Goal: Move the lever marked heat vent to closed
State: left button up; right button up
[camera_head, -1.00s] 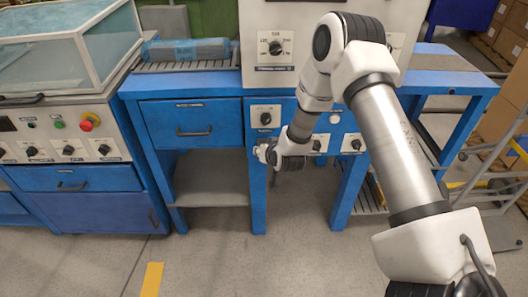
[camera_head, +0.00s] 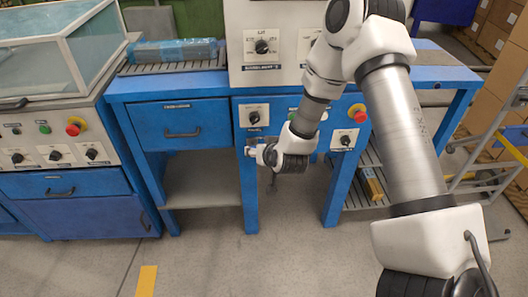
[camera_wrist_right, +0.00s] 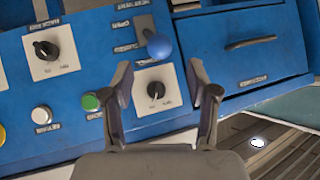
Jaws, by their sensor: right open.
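In the right wrist view a lever with a blue ball knob (camera_wrist_right: 159,46) stands out from a grey slotted plate on the blue panel. Small dark labels lie beside the slot; their text is blurred and appears turned over, so I cannot read the lever's marking surely. My right gripper (camera_wrist_right: 163,92) is open and empty, its fingers apart below the ball and on either side of a black rotary dial (camera_wrist_right: 155,90). In the head view my right gripper (camera_head: 254,151) is at the front of the blue bench; the lever is not discernible there. My left gripper is not in view.
A green button (camera_wrist_right: 90,102), a white button (camera_wrist_right: 42,115) and another dial (camera_wrist_right: 46,50) sit near the lever. A drawer (camera_wrist_right: 250,42) is beside it. In the head view a red button (camera_head: 358,113) is right of my forearm. Open floor lies in front.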

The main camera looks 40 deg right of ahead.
jog(key=v, duration=0.5)
dwell(0.3)
